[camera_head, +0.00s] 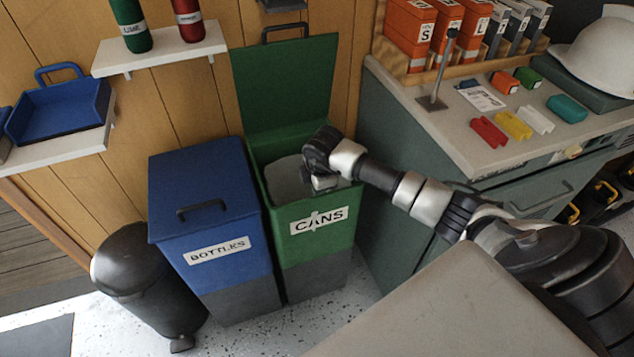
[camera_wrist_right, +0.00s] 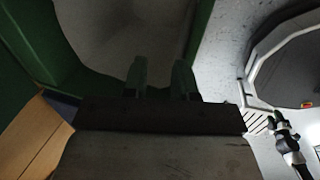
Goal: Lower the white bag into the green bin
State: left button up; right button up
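The green bin (camera_head: 327,243), labelled CANS, stands with its lid (camera_head: 285,90) up against the wall. The white bag (camera_head: 287,178) shows as a pale grey mass inside its mouth, partly hidden by my right arm. My right gripper (camera_head: 325,184) points down at the right side of the bin opening, close to the bag. In the right wrist view the two fingers (camera_wrist_right: 160,75) stand apart with a gap between them. The bag (camera_wrist_right: 125,35) lies beyond the fingertips between green bin walls; whether they touch it is unclear. My left gripper is not in view.
A closed blue bin (camera_head: 222,262) labelled BOTTLES stands directly left of the green bin. A black pedal bin (camera_head: 140,275) is farther left. A grey-green cabinet (camera_head: 400,165) with a cluttered top is close on the right. Shelves (camera_head: 165,52) hang above.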

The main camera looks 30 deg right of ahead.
jog(key=shift+s+a+f, duration=0.15)
jog(key=shift+s+f, duration=0.05)
jog(key=shift+s, duration=0.15)
